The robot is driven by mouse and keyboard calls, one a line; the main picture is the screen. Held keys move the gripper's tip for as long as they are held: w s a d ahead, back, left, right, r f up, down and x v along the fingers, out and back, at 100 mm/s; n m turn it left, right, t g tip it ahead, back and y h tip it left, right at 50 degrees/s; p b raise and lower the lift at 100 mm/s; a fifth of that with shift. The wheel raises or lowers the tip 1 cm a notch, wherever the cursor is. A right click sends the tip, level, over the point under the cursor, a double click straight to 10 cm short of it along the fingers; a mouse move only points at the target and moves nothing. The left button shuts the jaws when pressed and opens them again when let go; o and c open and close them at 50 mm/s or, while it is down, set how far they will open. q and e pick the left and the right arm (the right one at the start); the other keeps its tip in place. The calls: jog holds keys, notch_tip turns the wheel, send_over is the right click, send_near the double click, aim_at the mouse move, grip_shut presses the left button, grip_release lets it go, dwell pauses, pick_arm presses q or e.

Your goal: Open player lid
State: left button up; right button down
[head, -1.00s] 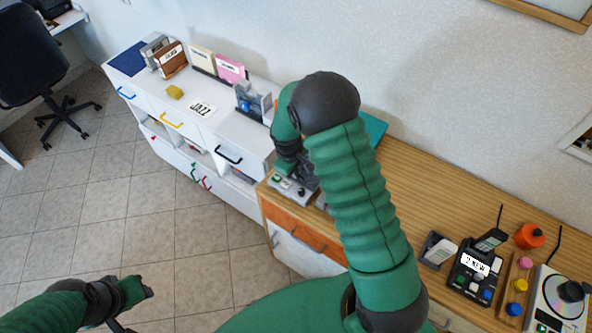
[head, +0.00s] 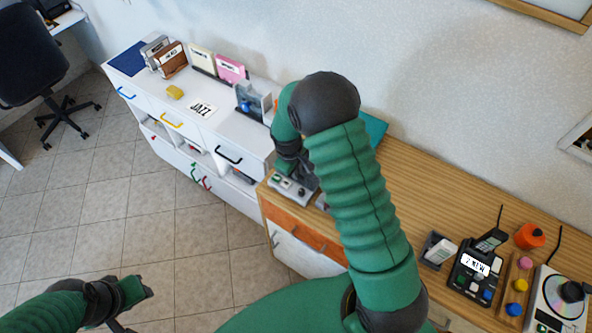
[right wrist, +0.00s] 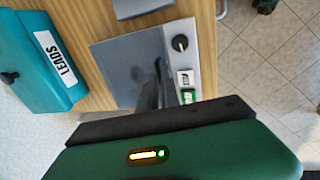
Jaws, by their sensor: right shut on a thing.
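The player (head: 290,190) sits at the left end of the wooden counter, mostly hidden behind my right arm. The right wrist view shows its control strip (right wrist: 187,62), with a black knob, a white button and a green button. Beside the strip is its flat grey lid (right wrist: 120,68). My right gripper (head: 305,178) is down at the player, and its dark fingers (right wrist: 158,88) are shut at the lid's edge near the strip. The exact contact is hard to see. My left gripper (head: 145,288) hangs over the floor, away from the furniture; its jaw opening is unclear.
A teal box marked LEADS (right wrist: 45,60) stands near the player. On the right of the counter are a black phone-like device (head: 477,268), a disc device (head: 560,300) and an orange pot (head: 530,236). A white cabinet (head: 222,122) with discs adjoins the left.

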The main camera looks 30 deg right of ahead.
jog(key=shift+d+r+p, duration=0.2)
jog(key=shift+p, duration=0.2)
